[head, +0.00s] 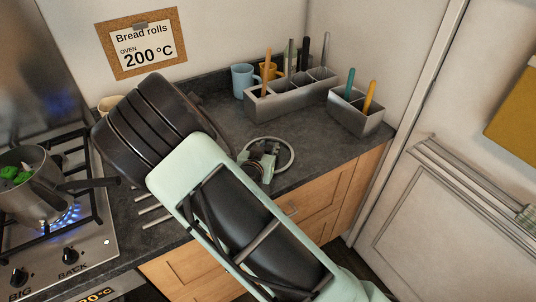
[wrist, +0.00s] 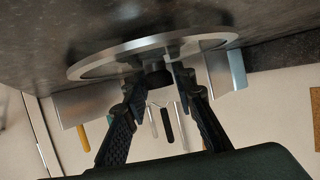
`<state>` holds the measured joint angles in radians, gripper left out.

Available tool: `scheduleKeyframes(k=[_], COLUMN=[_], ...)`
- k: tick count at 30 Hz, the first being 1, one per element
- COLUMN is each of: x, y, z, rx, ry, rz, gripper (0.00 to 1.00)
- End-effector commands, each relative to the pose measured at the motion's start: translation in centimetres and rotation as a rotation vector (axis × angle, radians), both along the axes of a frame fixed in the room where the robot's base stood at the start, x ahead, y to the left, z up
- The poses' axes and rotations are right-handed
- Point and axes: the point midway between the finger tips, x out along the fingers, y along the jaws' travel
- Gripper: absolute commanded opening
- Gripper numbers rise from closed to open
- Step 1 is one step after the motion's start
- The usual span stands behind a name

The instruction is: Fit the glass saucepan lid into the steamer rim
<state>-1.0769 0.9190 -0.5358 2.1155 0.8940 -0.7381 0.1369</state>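The glass saucepan lid (head: 289,150), a clear disc with a metal rim, is low over or on the dark counter at mid-picture in the head view. It also shows edge-on in the wrist view (wrist: 100,66), with its black knob (wrist: 158,79) facing my gripper. My gripper (wrist: 158,84) has one finger on each side of the knob. Whether both fingers press on it is not clear. In the head view my gripper (head: 262,162) partly covers the lid. A metal pot with green food (head: 38,196), likely the steamer, stands on the lit burner at left.
Grey divided holders with utensils (head: 290,101) (head: 350,117) stand behind and right of the lid. The pot handle (head: 88,184) points toward my arm. Some counter is clear around the lid.

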Motion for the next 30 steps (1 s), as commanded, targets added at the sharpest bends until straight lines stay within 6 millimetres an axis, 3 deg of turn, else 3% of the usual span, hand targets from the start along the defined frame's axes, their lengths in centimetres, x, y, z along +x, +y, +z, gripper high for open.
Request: scheduleKeyframes(k=[6, 20, 28, 30], x=[0.0, 0.0, 0.1, -1.2], y=[0.0, 0.0, 0.1, 1.0], z=[0.0, 0.5, 3.4, 5.0], rx=[0.000, 0.000, 0.005, 0.007], ry=[0.000, -0.002, -0.004, -0.003], rz=[0.000, 0.000, 0.000, 0.005], gripper=[0.00, 0.00, 0.00, 0.00])
